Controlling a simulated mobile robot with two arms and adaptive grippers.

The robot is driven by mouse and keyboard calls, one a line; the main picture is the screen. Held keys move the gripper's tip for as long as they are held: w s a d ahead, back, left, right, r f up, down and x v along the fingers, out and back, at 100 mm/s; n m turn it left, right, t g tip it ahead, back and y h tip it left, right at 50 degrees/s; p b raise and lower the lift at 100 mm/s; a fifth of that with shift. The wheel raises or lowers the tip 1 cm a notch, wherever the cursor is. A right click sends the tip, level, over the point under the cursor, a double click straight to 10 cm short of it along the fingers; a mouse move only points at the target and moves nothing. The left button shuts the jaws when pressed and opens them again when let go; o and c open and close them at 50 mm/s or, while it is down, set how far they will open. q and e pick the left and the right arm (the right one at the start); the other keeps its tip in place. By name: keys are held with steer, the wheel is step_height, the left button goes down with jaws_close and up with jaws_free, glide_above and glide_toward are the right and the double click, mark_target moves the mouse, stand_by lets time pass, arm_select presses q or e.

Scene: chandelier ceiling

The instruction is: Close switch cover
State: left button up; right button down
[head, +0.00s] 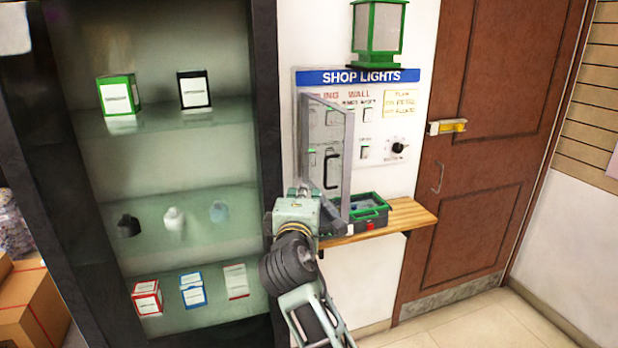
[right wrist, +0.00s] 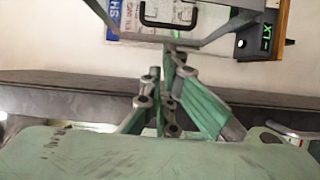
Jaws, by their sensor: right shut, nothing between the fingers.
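The switch cover (head: 346,150) is a clear, grey-framed panel with a black handle (head: 332,170). It stands swung out from the white SHOP LIGHTS panel (head: 376,77), leaving switches on the right uncovered. My right gripper (head: 328,214) is at the cover's lower end, shut and empty. In the right wrist view, the closed fingers (right wrist: 170,52) point toward the cover's frame (right wrist: 215,38), with the handle (right wrist: 168,20) beyond them. Whether the fingertips touch the cover I cannot tell. My left gripper is not in view.
A small wooden shelf (head: 405,216) below the panel carries a dark box with green edging (head: 370,214). A green lantern (head: 378,35) is above the panel. A dark-framed display cabinet (head: 268,120) stands close on the left, and a brown door (head: 490,130) on the right.

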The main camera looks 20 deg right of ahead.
steer(key=p+x, duration=0.3)
steer(key=x, duration=0.7)
steer(key=shift+f, duration=0.3)
